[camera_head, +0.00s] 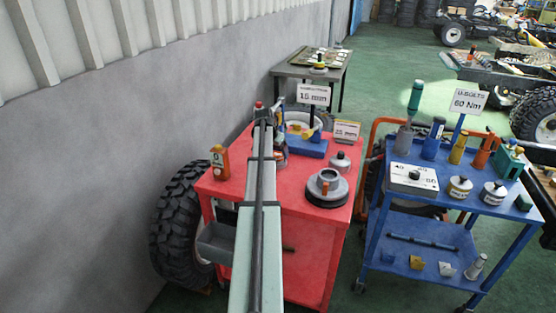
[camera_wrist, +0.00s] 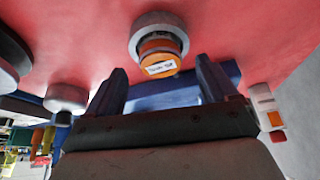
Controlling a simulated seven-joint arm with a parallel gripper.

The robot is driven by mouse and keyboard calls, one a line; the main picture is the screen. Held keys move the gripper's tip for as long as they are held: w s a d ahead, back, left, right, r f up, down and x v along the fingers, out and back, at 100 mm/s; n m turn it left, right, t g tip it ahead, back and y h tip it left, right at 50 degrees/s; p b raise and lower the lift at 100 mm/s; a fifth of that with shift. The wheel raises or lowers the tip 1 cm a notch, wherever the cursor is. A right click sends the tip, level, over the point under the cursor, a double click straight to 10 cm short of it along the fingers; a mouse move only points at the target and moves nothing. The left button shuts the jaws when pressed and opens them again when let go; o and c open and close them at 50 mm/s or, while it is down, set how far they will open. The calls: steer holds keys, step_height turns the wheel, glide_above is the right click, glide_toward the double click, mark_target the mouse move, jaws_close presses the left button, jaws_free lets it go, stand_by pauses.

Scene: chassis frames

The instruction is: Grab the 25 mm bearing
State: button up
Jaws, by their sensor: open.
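My gripper (camera_wrist: 160,65) is open and empty in the wrist view, its two dark fingers apart. Past the fingertips, a pale grey ring (camera_wrist: 152,23) surrounds or backs an orange cylinder (camera_wrist: 160,48) with a white label too small to read. The cylinder appears between the fingers in the picture, with no visible contact. No thing is clearly marked as the 25 mm bearing, so I cannot tell which it is. In the head view my arm hides much of the gripper area.
The red cart (camera_head: 299,226) also holds a blue block (camera_head: 307,148), a grey knobbed pot (camera_head: 340,162), a grey flanged part (camera_head: 328,185) on a black disc and an orange bottle (camera_head: 219,162). A blue cart (camera_head: 412,215) stands at right. The wall is left.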

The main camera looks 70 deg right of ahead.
steer(key=x, duration=0.2)
steer(key=shift+d+f, duration=0.15)
steer(key=shift+f, duration=0.15)
steer(key=shift+r, duration=0.1)
jaws_close()
stand_by(0.5)
